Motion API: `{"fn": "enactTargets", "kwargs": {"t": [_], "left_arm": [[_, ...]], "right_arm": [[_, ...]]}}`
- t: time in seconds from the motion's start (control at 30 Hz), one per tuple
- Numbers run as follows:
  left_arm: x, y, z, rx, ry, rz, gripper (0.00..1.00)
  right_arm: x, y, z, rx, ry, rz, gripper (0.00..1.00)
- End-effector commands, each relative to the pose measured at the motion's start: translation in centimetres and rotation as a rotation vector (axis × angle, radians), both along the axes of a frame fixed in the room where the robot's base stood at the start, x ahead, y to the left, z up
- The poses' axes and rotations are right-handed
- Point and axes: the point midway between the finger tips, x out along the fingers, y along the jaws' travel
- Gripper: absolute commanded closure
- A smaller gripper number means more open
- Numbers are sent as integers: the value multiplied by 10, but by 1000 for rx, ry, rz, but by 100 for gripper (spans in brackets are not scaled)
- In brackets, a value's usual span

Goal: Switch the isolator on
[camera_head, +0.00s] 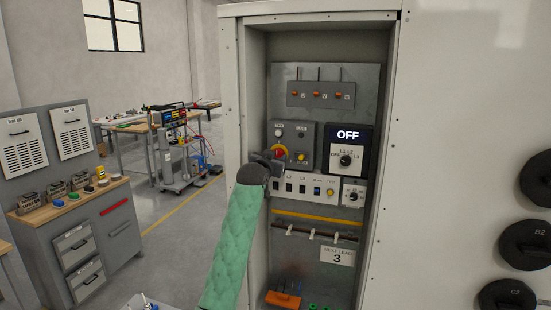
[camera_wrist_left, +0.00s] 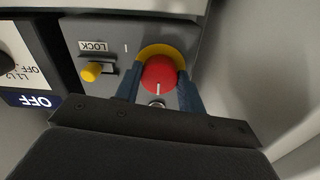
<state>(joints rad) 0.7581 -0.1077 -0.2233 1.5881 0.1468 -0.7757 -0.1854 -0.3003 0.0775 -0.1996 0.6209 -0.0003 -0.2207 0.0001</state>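The isolator is a red rotary knob (camera_head: 281,151) on a yellow plate, on a small grey panel inside the open cabinet. In the left wrist view, which is upside down, the red knob (camera_wrist_left: 159,74) has a white pointer line. My left gripper (camera_head: 272,160) is at the knob. Its two blue fingers (camera_wrist_left: 159,90) lie close against opposite sides of the knob, with no clear gap. A yellow lock slider (camera_wrist_left: 91,72) beside a LOCK label is on the same panel. The display (camera_head: 348,134) reads OFF. My right gripper is not in view.
A selector knob (camera_head: 346,160) sits below the display. A switch strip (camera_head: 304,188) runs beneath the panel. The cabinet's left wall (camera_head: 256,90) stands close to my left gripper. A grey workbench (camera_head: 85,225) stands at the left, with open floor between.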

Motion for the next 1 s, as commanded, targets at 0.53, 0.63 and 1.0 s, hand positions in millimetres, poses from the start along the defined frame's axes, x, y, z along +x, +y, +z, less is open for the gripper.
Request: {"fn": "enactTargets", "kwargs": {"t": [0.53, 0.63, 1.0], "left_arm": [[0, 1, -3, 117, -37, 1, 84], [0, 2, -3, 188, -61, 2, 84], [0, 2, -1, 516, -167, 1, 83]], "right_arm": [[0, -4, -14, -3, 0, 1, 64], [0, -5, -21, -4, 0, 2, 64], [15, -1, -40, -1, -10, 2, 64]]}}
